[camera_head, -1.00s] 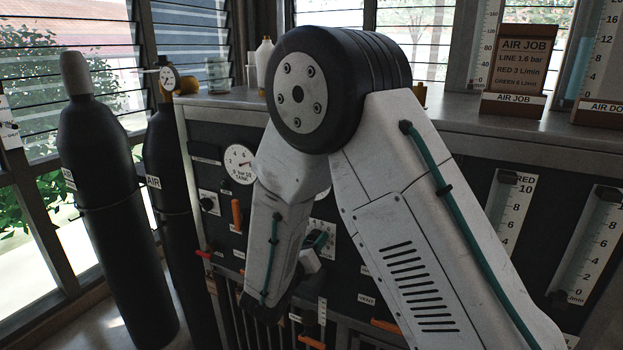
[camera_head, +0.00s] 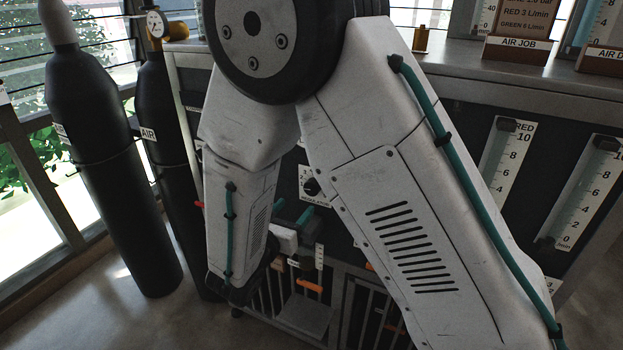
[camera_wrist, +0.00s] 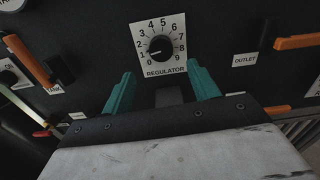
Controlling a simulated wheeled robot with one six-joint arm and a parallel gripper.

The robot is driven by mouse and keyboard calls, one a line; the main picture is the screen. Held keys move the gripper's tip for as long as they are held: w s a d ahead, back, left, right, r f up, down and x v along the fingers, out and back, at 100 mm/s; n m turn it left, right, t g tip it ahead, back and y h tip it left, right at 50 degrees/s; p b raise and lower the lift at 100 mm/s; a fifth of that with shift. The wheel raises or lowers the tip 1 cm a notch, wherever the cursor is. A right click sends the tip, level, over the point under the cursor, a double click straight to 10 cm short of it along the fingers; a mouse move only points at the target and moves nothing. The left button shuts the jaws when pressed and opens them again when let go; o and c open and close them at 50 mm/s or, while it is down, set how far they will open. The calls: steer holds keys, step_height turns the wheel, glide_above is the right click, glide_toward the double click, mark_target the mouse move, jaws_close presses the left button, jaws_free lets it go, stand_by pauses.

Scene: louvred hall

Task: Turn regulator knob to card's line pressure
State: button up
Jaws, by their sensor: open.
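The black regulator knob (camera_wrist: 161,46) sits on a white dial plate marked 0 to 9, labelled REGULATOR, in the wrist view. Its white pointer is toward the left, near 1. The knob also shows in the head view (camera_head: 311,187), beside my arm. My gripper (camera_wrist: 162,84) is open and empty, its teal fingers below the dial plate, one on either side, apart from the knob. The AIR JOB card (camera_head: 523,16) stands on the shelf at the upper right. Its top is cut off; RED 3 L/min and GREEN 6 L/min show, with part of the line-pressure row above.
Orange-handled levers flank the dial: one at left (camera_wrist: 27,59), one at right (camera_wrist: 297,42). An OUTLET label (camera_wrist: 245,60) is at right. Dark gas cylinders (camera_head: 112,170) stand at left in the head view. Flow tubes (camera_head: 507,165) are on the panel at right.

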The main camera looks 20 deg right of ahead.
mark_target(310, 190)
steer(key=shift+m, duration=0.3)
steer(key=shift+x, duration=4.6)
jaws_close()
